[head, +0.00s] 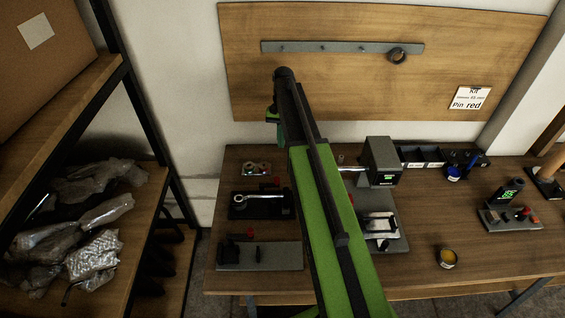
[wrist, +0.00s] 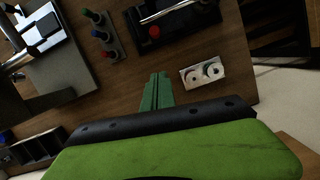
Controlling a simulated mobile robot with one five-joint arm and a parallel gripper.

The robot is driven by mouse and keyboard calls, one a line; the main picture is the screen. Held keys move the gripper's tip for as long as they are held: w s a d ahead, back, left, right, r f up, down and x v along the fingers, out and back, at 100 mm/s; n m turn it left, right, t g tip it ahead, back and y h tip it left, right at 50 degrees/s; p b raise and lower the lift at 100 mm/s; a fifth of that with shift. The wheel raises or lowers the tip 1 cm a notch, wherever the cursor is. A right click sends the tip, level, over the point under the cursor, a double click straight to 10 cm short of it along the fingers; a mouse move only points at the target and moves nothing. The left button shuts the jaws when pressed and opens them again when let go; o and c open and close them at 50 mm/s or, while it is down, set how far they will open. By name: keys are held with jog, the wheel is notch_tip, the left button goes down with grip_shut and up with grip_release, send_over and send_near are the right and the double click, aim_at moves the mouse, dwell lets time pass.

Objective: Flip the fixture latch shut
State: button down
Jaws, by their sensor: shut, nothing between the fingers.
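A black fixture (head: 262,206) with a silver lever-like bar (head: 250,197) lies on the left part of the workbench. The fixture's black base (wrist: 178,27) also shows at the top of the wrist view, with the silver bar across it and a red knob (wrist: 154,32) on its near side. I take the bar to be the latch; I cannot tell whether it is open or shut. My gripper's green fingers (wrist: 157,90) are together and empty, apart from the fixture in the wrist picture. In the head view the fingertips are not clear.
A grey plate (head: 232,256) lies at the bench front. Shelving (head: 105,80) stands left.

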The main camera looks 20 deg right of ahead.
jog(key=s+a+f+b, duration=0.3)
jog(key=s+f+b, duration=0.2)
jog(key=f+b, duration=0.4)
jog(key=shift+s+a+f, duration=0.2)
jog(key=shift+f, duration=0.1)
